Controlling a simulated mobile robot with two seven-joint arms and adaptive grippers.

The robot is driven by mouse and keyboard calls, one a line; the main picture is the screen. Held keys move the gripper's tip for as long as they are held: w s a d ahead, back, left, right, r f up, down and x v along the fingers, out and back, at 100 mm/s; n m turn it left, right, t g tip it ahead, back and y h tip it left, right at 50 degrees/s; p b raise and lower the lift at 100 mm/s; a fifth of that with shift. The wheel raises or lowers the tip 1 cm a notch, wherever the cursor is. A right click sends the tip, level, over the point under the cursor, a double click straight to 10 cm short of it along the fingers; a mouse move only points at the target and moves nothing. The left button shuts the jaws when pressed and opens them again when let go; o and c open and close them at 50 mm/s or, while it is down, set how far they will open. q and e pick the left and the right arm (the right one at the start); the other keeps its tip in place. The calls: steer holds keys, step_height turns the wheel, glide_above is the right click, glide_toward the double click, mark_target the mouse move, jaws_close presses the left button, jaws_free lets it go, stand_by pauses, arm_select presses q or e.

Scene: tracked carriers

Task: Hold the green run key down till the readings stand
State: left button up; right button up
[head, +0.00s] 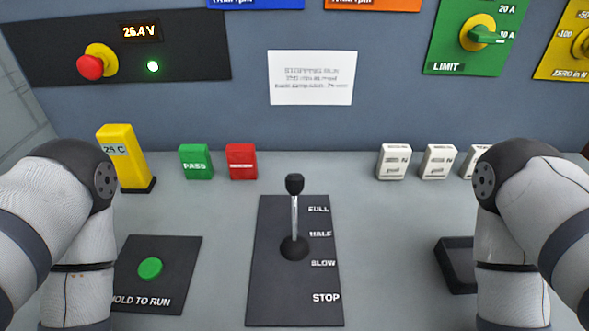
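The green run key (150,268) is a round button on a black plate (178,255) lettered "HOLD TO RUN" at the lower left. Nothing touches its visible face. A yellow block (127,165) at the left carries a small reading that looks like 25 C. The blue panel (256,4) and orange panel (372,4) are cut off at the top, their readings mostly out of view. My two arms stand at the left and right edges; both grippers are out of view.
A black lever (295,205) stands on a plate marked FULL, HALF, SLOW, STOP; its setting is unclear. Green (196,162) and red (242,162) blocks, several white blocks (394,162), a red stop knob (90,67), green LIMIT dial (478,33) and dark tray (456,280) show.

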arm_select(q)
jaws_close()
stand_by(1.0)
